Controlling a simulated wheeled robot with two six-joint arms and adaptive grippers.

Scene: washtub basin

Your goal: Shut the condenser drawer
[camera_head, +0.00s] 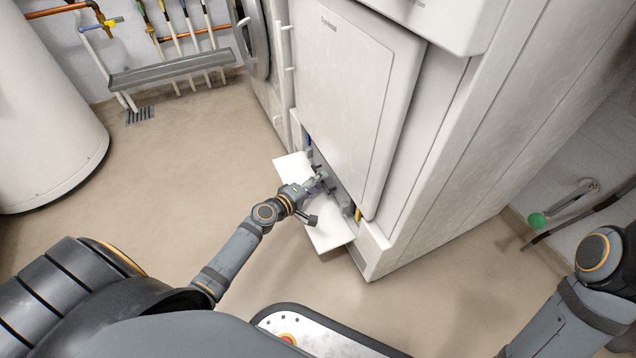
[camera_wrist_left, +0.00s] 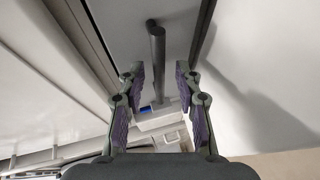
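The tall white machine (camera_head: 345,75) has a low opening with a white flap (camera_head: 330,238) folded down in front of it. My left gripper (camera_head: 319,180) is over the flap, at the opening. In the left wrist view its two purple-padded fingers (camera_wrist_left: 160,75) are apart. A dark grey bar (camera_wrist_left: 157,60) shows between them, with gaps on both sides. Beyond lies a pale box-like part (camera_wrist_left: 162,120) with a blue piece; I cannot tell whether it is the condenser drawer. My arm and gripper hide part of the opening. My right gripper is out of view.
A yellow piece (camera_head: 357,214) shows in the opening, right of my gripper. A white tank (camera_head: 45,110) stands at the left. A floor drain (camera_head: 140,115) and pipes are by the back wall. The floor (camera_head: 180,165) left of the machine is clear.

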